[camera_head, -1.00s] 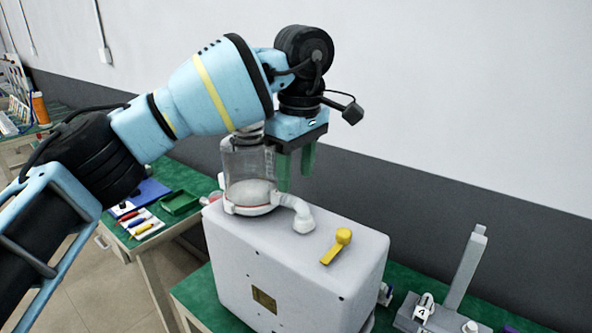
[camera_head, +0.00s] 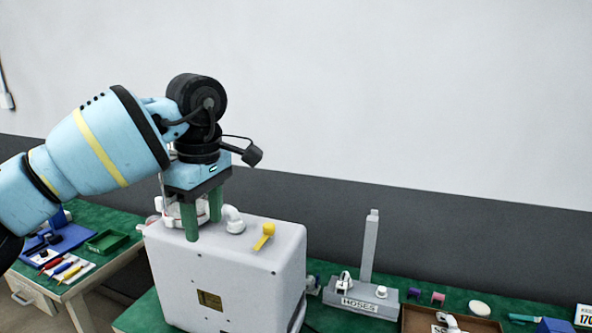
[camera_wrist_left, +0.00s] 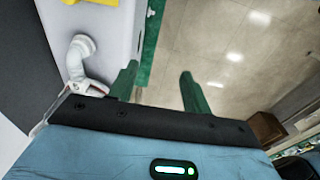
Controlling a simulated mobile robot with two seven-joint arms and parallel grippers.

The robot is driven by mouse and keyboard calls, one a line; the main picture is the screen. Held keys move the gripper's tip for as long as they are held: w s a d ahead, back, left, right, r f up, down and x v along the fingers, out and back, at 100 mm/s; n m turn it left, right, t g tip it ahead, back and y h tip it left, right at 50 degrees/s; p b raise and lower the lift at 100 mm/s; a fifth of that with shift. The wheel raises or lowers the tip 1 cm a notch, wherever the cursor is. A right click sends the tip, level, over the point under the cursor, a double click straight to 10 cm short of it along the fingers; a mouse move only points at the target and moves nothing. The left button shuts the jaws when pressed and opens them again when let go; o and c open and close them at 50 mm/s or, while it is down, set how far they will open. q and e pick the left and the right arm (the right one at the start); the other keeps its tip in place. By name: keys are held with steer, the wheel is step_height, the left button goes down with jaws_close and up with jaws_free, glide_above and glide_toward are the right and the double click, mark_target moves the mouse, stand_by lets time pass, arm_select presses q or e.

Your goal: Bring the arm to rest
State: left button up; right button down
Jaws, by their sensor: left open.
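My left gripper (camera_head: 203,218) has green fingers pointing down, spread apart with nothing between them. In the head view it hangs in front of the canister (camera_head: 172,212) on the white pump unit (camera_head: 225,275) and hides much of it. In the left wrist view the open fingers (camera_wrist_left: 158,85) are over bare floor beside the unit (camera_wrist_left: 110,25). A white elbow pipe (camera_head: 233,220) stands on the unit's top and also shows in the wrist view (camera_wrist_left: 82,50). A yellow lever (camera_head: 264,236) lies right of it. My right gripper is not in view.
A grey HOSES stand (camera_head: 360,298) with a tall post is right of the unit on the green bench. A brown tray (camera_head: 425,320) and a white oval piece (camera_head: 480,308) lie further right. A left bench holds a green tray (camera_head: 107,242) and coloured tools (camera_head: 65,268).

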arm_select(q)
steer(key=s+d+f+g+h, duration=0.3)
steer(key=s+d+f+h, duration=0.15)
steer(key=d+f, duration=0.55)
steer(key=s+d+f+n+h, duration=0.5)
steer(key=s+d+n+h, duration=0.3)
steer(key=d+n+h, duration=0.7)
steer(key=s+a+f+n+t+y, duration=0.1)
steer(key=a+f+n+t+y, duration=0.4)
steer(key=a+f+n+t, duration=0.75)
steer(key=s+a+f+n+t+y, duration=0.1)
steer(key=a+f+n+t+y, duration=0.55)
steer(key=n, duration=1.15)
steer(key=s+a+f+n+g+y, duration=0.2)
steer(key=s+a+f+n, duration=0.3)
steer(key=s+f, duration=0.3)
steer(key=s+a+f+n+g+y, duration=0.3)
steer(key=s+a+f+n+g, duration=0.2)
steer(key=s+f, duration=0.4)
steer(key=s+a+p, duration=0.1)
steer(key=s, duration=0.3)
steer(key=shift+s+f, duration=0.3)
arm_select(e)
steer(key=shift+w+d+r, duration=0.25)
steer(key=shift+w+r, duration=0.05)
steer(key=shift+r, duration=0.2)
